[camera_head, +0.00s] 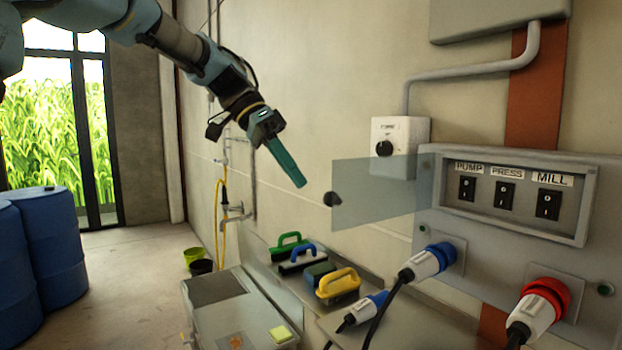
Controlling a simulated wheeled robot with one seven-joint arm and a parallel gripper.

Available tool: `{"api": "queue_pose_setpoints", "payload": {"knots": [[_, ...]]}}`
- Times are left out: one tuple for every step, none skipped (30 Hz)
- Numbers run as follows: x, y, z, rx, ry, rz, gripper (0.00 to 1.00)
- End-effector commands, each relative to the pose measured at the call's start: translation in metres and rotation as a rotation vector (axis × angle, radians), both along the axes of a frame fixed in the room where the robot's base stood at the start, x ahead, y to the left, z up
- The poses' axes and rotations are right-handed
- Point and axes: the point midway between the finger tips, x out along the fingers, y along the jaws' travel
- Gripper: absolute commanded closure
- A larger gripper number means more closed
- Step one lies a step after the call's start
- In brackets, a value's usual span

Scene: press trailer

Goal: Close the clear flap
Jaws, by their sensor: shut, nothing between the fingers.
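The clear flap (385,200) is a see-through pane swung open to the left of the grey switch box (432,190). A dark knob (332,198) shows at the flap's far left edge. The recessed panel with the PUMP, PRESS and MILL switches (508,196) is uncovered. My gripper (299,182) has green fingers that are shut and empty. It points down to the right, and its tip appears just left of the knob with a small gap in the picture. I cannot tell their distance in depth.
A white box with a dark dial (399,138) is on the wall behind the flap. Blue (430,260) and red (540,305) plugs stick out below the switches. Several handled brushes or floats (338,284) lie on a ledge below. Blue barrels (48,240) stand at left.

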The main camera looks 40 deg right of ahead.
Motion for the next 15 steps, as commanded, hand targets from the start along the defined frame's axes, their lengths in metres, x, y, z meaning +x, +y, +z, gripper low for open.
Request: {"api": "queue_pose_setpoints", "payload": {"knots": [[-0.006, -0.004, -0.006, 0.003, 0.003, -0.002, 1.00], [-0.009, -0.006, -0.010, 0.003, 0.003, -0.002, 1.00], [-0.013, -0.008, -0.016, 0.004, 0.004, -0.001, 1.00], [-0.018, -0.007, -0.012, 0.001, 0.000, 0.000, 1.00], [-0.023, -0.007, -0.012, 0.002, 0.001, -0.001, 1.00], [-0.029, -0.006, -0.012, 0.002, 0.000, 0.000, 1.00], [-0.032, -0.006, -0.012, 0.002, -0.001, 0.000, 1.00], [-0.036, -0.006, -0.012, 0.002, -0.001, 0.000, 1.00], [-0.040, -0.006, -0.012, 0.002, 0.000, 0.000, 1.00], [-0.042, -0.006, -0.012, 0.001, 0.000, 0.000, 1.00], [-0.044, -0.006, -0.013, 0.000, 0.000, 0.001, 1.00], [-0.046, -0.006, -0.013, 0.000, 0.000, 0.001, 1.00], [-0.048, -0.006, -0.013, 0.000, 0.000, 0.001, 1.00], [-0.049, -0.006, -0.014, 0.000, 0.000, 0.001, 1.00], [-0.049, -0.006, -0.014, 0.000, 0.000, 0.001, 1.00]]}}
